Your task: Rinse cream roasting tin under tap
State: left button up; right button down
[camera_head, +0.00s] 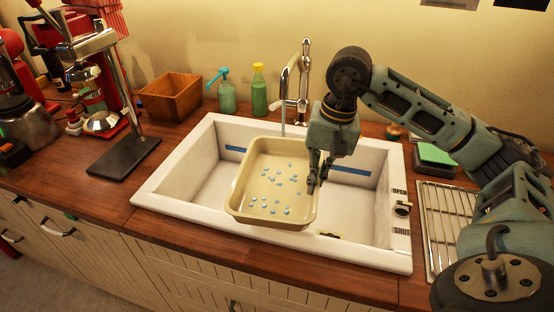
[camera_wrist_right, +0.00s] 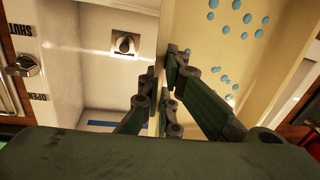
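The cream roasting tin (camera_head: 240,190) is a shallow rectangular tray held across the middle of the white sink (camera_head: 170,195). Several blue drops (camera_head: 278,180) dot its floor; they also show in the wrist view (camera_wrist_right: 236,5). The chrome tap (camera_head: 303,75) stands behind it, with a thin pale bluish streak (camera_head: 283,118) from its spout towards the tin's back edge. My right gripper (camera_head: 316,184) is at the tin's right rim. In the right wrist view its fingers (camera_wrist_right: 162,78) lie either side of the tin's wall (camera_wrist_right: 165,30) and close on it. My left gripper is out of view.
A knob (camera_head: 402,208) marked OPEN and SHUT is on the sink's right edge. A wire rack (camera_head: 440,210) and a green sponge (camera_head: 434,153) lie to the right. Bottles (camera_head: 259,92), a wooden box (camera_head: 170,97) and a red lever machine (camera_head: 95,85) stand behind and left.

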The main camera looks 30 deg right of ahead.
jog(key=shift+r, duration=0.15)
dwell(0.4)
jog(key=s+a+r+p, duration=0.1)
jog(key=s+a+r, duration=0.1)
jog(key=s+r, duration=0.2)
jog(key=shift+s+a, duration=0.15)
jog(key=shift+a, duration=0.1)
dwell(0.3)
jog(key=shift+f, duration=0.1)
